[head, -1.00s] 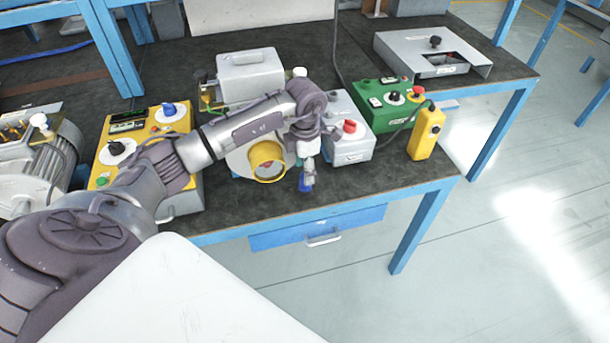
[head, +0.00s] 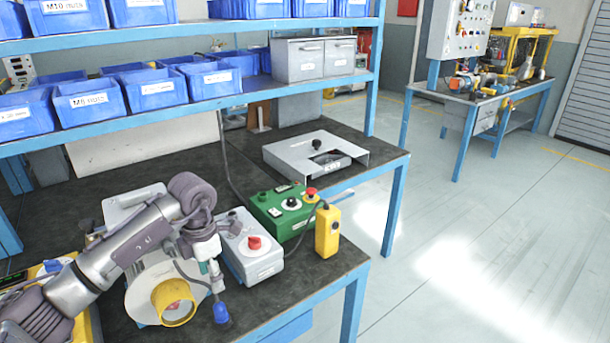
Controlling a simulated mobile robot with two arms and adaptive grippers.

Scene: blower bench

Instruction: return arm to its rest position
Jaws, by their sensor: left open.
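My left arm comes in from the lower left and reaches over the blower (head: 145,298), a pale round housing with a yellow outlet ring. My left gripper (head: 217,288) points down at the blower's right side, close to a blue plug-like part (head: 221,313). It is open; its fingers are small and partly hidden by the wrist. I cannot tell whether it touches the blower or the blue part. My right gripper is not in view.
Right of the gripper stand a grey box with a red knob (head: 254,243), a green control box (head: 282,213) and a yellow pendant (head: 327,232). A grey metal fixture (head: 290,150) lies farther back. Shelves with blue bins (head: 160,89) rise behind.

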